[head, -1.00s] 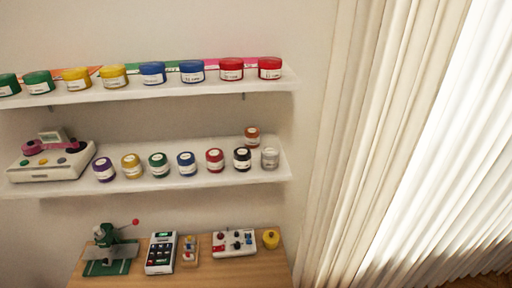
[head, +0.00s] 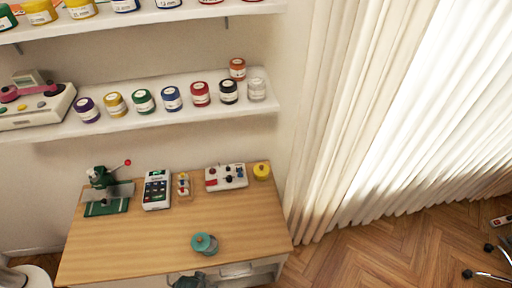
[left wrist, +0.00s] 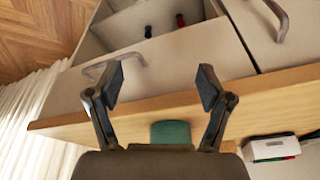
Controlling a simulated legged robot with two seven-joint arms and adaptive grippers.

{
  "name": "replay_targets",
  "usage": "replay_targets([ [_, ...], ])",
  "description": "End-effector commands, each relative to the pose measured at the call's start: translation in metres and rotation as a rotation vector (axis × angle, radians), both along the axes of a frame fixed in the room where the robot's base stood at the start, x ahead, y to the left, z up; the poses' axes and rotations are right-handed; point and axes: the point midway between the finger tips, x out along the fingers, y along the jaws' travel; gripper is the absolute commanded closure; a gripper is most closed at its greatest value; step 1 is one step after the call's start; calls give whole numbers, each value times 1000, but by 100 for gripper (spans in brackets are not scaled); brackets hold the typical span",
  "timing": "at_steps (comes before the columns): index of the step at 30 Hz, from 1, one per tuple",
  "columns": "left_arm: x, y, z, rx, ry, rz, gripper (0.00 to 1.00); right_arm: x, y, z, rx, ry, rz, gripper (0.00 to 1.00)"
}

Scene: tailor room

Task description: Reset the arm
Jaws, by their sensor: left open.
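My left gripper (left wrist: 160,85) is open in the left wrist view, its two fingers apart with nothing between them. It is near the front edge of a wooden-topped table (left wrist: 190,108), with an open drawer (left wrist: 150,50) beyond the fingers. In the head view the table (head: 150,235) stands below two wall shelves. A dark grey-green shape (head: 190,281) is cut off at the bottom edge; I cannot tell whether it is my gripper. My right gripper is not in view.
A jar with a teal lid (head: 204,243) stands near the table's front. A green machine (head: 106,193), a calculator-like device (head: 157,190), a button panel (head: 226,177) and a yellow pot (head: 262,171) line the back. The middle of the table is clear.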

Motion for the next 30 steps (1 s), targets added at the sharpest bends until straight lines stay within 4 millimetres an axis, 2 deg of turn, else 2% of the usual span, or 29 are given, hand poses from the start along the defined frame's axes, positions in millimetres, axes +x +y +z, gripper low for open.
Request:
replay_targets([
  [1,0,0,-19,0,12,-1,21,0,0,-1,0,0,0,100],
  [5,-4,-1,-73,1,34,-5,21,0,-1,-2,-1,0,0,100],
  [8,-14,0,-125,3,57,-9,21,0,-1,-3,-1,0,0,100],
  [10,-27,2,-168,5,75,-12,21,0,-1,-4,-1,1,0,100],
  [12,-48,5,-212,7,96,-16,21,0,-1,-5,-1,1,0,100],
  [15,-86,10,-266,11,125,-23,21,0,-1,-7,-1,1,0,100],
  [18,-127,18,-305,14,148,-29,21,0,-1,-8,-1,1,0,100],
  [21,-164,25,-330,17,166,-34,21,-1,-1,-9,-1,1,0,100],
  [24,-191,30,-342,19,177,-37,21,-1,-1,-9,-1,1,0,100],
  [27,-204,33,-347,21,181,-39,21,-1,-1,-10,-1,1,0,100],
  [30,-209,34,-349,20,183,-40,21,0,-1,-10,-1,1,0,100],
])
